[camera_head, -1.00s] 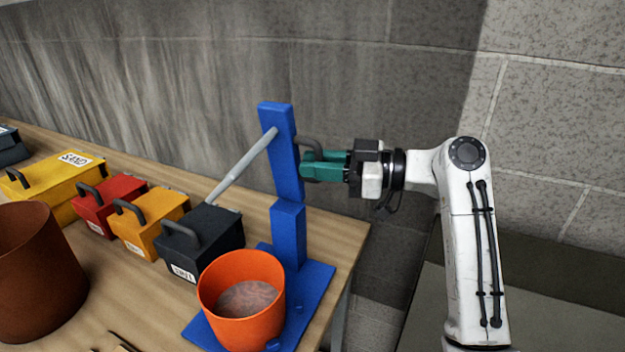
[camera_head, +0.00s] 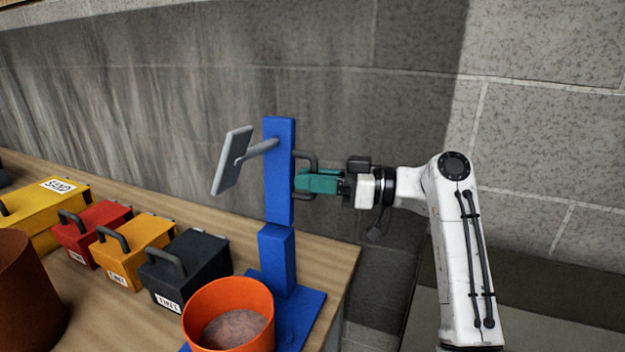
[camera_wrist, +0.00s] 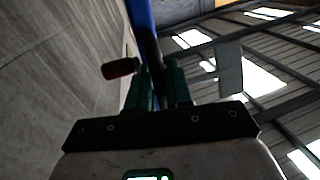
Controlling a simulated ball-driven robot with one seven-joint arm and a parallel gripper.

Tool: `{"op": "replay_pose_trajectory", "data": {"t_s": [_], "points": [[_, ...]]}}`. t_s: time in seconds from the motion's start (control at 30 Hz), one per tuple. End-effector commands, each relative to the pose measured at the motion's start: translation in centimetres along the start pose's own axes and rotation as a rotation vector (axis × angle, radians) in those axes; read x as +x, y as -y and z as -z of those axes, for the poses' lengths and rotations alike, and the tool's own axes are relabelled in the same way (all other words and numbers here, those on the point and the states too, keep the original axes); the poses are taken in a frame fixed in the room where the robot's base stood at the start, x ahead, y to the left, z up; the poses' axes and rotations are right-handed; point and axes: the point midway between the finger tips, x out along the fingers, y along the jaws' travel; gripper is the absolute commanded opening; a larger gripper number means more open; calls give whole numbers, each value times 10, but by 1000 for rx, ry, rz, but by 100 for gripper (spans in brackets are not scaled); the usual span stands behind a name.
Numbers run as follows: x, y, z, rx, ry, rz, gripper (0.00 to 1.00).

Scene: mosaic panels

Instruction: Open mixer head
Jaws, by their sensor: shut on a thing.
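The mixer is a blue stand on a flat blue base, with its head (camera_head: 278,172) raised upright above the lower post (camera_head: 277,258). A grey rod with a flat grey paddle (camera_head: 232,160) sticks out from the head to the left, clear of the bucket. A dark handle (camera_head: 311,158) sits on the head's right side. My gripper (camera_head: 304,181) is shut on this handle, its green fingers around it. In the wrist view the fingers (camera_wrist: 158,88) close on the dark handle (camera_wrist: 148,50), beside the blue head (camera_wrist: 138,14). The paddle (camera_wrist: 229,68) shows at the right there.
An orange bucket (camera_head: 256,299) with brownish contents stands on the mixer base. Black (camera_head: 208,254), orange, red and yellow handled boxes line the wooden table (camera_head: 325,256) to the left. A brown bucket (camera_head: 25,290) stands at the far left. A block wall is behind.

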Motion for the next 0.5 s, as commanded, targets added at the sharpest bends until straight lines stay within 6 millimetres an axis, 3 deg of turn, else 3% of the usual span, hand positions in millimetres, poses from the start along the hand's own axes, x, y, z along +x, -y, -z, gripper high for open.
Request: {"op": "replay_pose_trajectory", "data": {"t_s": [0.07,0.1,0.23,0.5], "points": [[-2,-2,-1,1,0,-6,0],[-2,-2,-1,0,0,-5,21],[-1,-1,-1,0,0,-4,34],[-1,0,-1,-1,1,-1,36]]}}
